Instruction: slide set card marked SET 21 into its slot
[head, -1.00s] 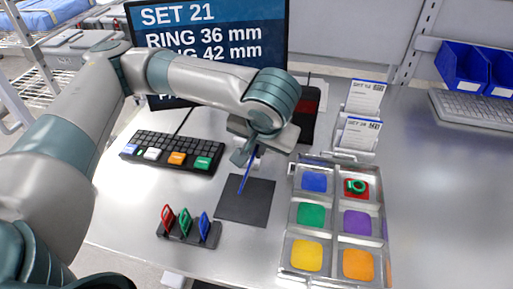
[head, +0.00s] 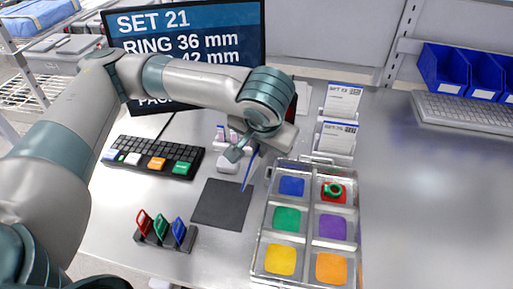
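My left gripper (head: 243,155) is over the table, beyond the dark mat. A thin blue piece (head: 249,173), seen nearly edge-on, hangs from it and slants down toward the mat's far right corner. The gripper looks shut on this piece; its face and any print are hidden. Two white cards with blue headings stand behind the tray: a rear card (head: 342,101) and a front card (head: 338,136). Their headings start with SET, but the numbers are too small to read surely. The screen (head: 180,32) shows SET 21. My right gripper is not in view.
A metal tray (head: 304,225) has several coloured compartments, with a green ring in the red one. A dark mat (head: 221,204), a keyboard (head: 153,158) and a rack with red, green and blue pieces (head: 165,236) lie left of it.

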